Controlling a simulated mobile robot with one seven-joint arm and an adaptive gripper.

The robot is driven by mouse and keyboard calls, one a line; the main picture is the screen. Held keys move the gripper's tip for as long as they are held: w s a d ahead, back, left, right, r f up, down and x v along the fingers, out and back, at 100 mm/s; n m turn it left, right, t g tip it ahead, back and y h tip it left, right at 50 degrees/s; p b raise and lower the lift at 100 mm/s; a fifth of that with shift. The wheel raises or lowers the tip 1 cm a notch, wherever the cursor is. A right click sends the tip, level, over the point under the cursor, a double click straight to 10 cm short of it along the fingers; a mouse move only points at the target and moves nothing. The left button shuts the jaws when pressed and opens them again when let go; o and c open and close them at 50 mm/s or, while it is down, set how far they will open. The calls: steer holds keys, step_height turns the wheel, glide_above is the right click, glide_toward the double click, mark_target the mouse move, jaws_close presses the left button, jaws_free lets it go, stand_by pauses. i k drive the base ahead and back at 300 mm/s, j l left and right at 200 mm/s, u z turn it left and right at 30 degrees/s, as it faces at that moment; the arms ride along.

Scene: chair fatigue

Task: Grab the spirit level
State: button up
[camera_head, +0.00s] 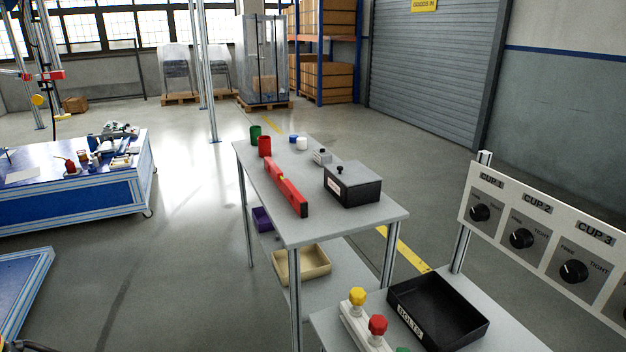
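The spirit level (286,188) is a long red bar with a small yellow-green part near its middle and a dark near end. It lies on the grey top of a tall narrow table (350,214) in the middle of the head view. Nothing covers it. My gripper is not in view.
A black lidded box (352,184) stands just right of the level. A red cup (264,146) and a green cup (255,132) stand near its far end. Small items sit at the back. A nearer table holds a black tray (474,318) and coloured knobs. A dial panel (545,240) stands right.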

mark_target(299, 202)
steer(key=i+j+z, duration=0.25)
steer(key=z, duration=0.15)
steer(key=i+j+z, duration=0.2)
steer(key=j+z, duration=0.2)
steer(key=j, duration=0.15)
steer(key=i+j, duration=0.15)
steer(key=j, duration=0.25)
steer(key=i+j+z, duration=0.1)
steer(key=j, duration=0.3)
steer(key=i+j, duration=0.15)
steer(key=j, duration=0.3)
